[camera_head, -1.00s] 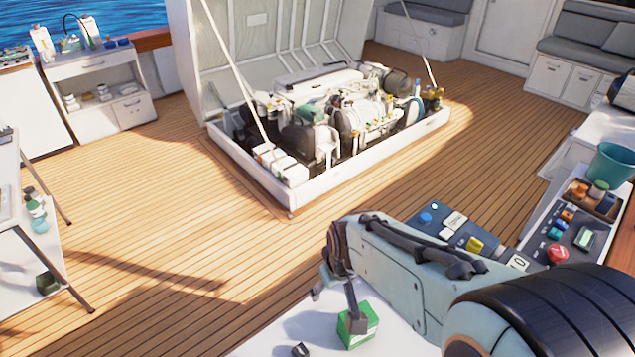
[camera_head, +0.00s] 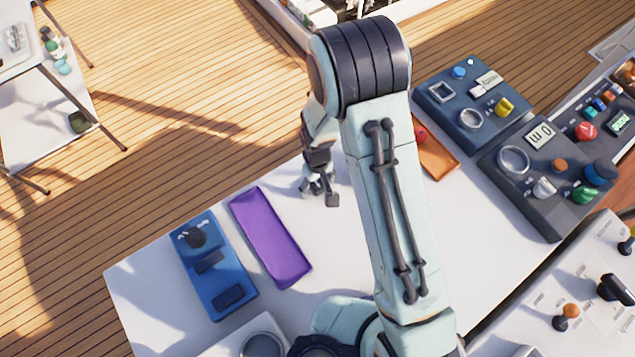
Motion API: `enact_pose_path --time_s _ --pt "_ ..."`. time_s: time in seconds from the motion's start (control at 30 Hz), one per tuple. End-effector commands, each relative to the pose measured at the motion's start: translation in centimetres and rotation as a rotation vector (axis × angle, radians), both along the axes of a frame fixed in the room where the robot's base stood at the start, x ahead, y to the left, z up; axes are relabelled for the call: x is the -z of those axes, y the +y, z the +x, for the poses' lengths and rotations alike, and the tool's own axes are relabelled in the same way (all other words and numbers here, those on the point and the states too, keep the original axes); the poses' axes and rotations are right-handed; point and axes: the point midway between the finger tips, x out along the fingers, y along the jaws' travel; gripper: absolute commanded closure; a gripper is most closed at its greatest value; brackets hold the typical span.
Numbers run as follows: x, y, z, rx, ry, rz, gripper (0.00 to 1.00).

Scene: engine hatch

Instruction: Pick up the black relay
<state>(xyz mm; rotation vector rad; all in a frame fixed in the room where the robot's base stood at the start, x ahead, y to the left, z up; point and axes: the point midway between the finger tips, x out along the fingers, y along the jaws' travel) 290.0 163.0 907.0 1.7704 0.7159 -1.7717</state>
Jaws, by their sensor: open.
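My gripper (camera_head: 319,190) hangs down over the white table, left of my raised arm. Its fingers are apart, and I see nothing held between them. I cannot surely pick out the black relay. A blue tray or panel (camera_head: 236,275) at the lower left bears a small black piece (camera_head: 194,238) at its far end and two dark rectangular shapes. I cannot tell whether any of these is the relay. The gripper is apart from them, up and to the right. My arm hides part of the table.
An empty-looking purple tray (camera_head: 270,238) lies between the blue tray and my gripper. An orange tray (camera_head: 437,158) with a red item is partly behind my arm. Control panels (camera_head: 478,108) stand on the right. The white table (camera_head: 150,275) has bare room at its left edge.

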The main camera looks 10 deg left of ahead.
Motion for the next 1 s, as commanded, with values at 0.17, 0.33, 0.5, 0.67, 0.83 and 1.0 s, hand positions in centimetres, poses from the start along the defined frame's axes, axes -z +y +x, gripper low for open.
enact_pose_path --time_s 0.17,0.33,0.5,0.67,0.83,1.0 --pt "0.0 0.0 0.0 0.0 -0.001 0.001 0.48" --pt "0.0 0.0 0.0 0.0 -0.001 0.001 1.0" --pt "0.0 0.0 0.0 0.0 -0.001 0.001 1.0" --pt "-0.1 0.0 0.0 0.0 -0.001 0.001 1.0" --pt "-1.5 0.0 0.1 0.001 -0.004 0.002 1.0" --pt "-4.9 0.1 0.2 0.0 -0.007 0.004 1.0"
